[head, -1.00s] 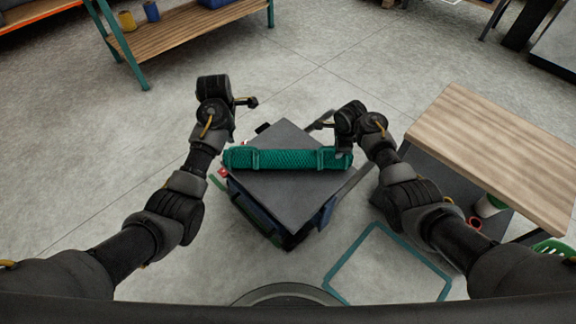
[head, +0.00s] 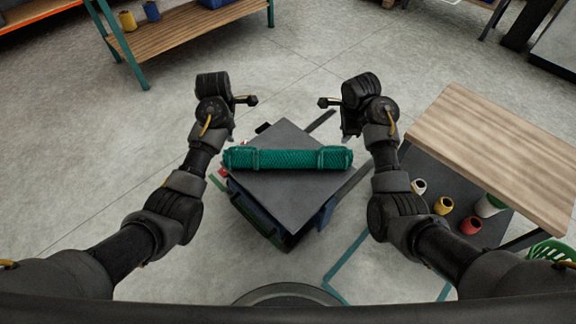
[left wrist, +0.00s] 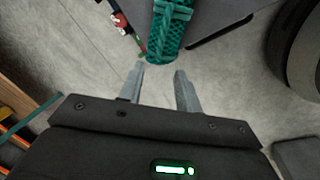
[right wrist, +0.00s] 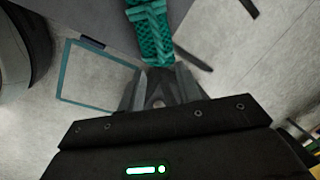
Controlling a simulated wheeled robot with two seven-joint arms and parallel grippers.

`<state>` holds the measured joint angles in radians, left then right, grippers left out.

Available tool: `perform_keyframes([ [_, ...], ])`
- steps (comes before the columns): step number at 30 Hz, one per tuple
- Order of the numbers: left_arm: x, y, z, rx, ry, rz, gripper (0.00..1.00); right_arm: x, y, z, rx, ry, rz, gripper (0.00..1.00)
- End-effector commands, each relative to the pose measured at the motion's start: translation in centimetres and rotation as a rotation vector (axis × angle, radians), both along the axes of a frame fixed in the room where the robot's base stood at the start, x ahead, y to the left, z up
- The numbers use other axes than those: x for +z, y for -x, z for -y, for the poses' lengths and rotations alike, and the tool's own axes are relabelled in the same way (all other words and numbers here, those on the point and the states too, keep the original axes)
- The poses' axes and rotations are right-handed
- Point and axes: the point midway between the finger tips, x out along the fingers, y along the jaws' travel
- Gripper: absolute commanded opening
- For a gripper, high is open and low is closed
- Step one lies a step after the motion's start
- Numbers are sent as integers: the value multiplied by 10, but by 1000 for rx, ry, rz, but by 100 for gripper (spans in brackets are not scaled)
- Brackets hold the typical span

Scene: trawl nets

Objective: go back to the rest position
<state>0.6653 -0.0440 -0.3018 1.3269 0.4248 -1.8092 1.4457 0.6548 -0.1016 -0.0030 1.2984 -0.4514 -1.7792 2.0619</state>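A rolled green net (head: 288,159) with a strap near each end lies across a dark grey flat top (head: 284,195) in front of me. My left gripper (left wrist: 160,88) is open and empty; the net's left end (left wrist: 168,35) shows just beyond its fingertips. In the head view my left arm stands to the left of the net. My right gripper (right wrist: 160,85) has its two fingers apart with nothing between them. The net's right end (right wrist: 150,35) lies beyond its fingertips. In the head view my right arm is beyond the net's right end, apart from it.
A wooden-topped table (head: 500,150) stands to the right, with several small spools on its dark lower shelf (head: 425,175). A green basket (head: 552,251) is at the far right. A teal outline (head: 345,265) marks the floor. A wooden shelf (head: 190,25) stands at the back left.

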Motion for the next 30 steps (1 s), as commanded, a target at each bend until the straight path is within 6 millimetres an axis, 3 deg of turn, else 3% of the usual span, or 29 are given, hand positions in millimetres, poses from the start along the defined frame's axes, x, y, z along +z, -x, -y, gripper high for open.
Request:
perform_keyframes([
  [6,0,0,0,0,0,0,34,9,2,0,0,-1,0,34],
  [22,0,0,0,-15,-3,0,34,9,2,0,22,3,0,34],
  [27,7,-17,0,-200,-62,96,34,16,-14,-7,257,19,93,34],
  [29,28,-34,3,-335,-114,213,34,36,-30,-13,398,40,215,34],
  [30,48,-47,5,-436,-164,314,34,57,-43,-16,502,73,322,34],
])
